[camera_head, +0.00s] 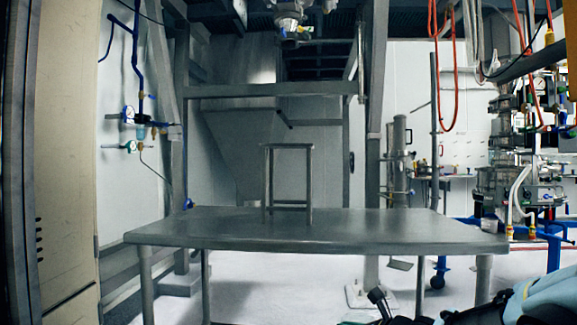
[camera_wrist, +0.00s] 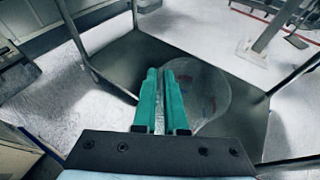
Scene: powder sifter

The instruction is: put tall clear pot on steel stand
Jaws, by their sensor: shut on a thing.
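My gripper (camera_wrist: 160,74) shows in the wrist view with its two teal fingers close together. It is shut on a see-through round pot (camera_wrist: 214,92), which shows faintly behind and right of the fingers. The exact place where the fingers grip it is hard to see. The steel stand (camera_head: 288,147) is a small square-topped frame standing upright on the metal table (camera_head: 400,229), left of its middle, with its top bare. In the head view the gripper and the held pot cannot be made out; part of my arm shows at the bottom right.
The tabletop around the stand is otherwise clear. A tall cabinet (camera_head: 60,160) stands at the left, and sifter machinery (camera_head: 515,180) with hoses stands behind at the right.

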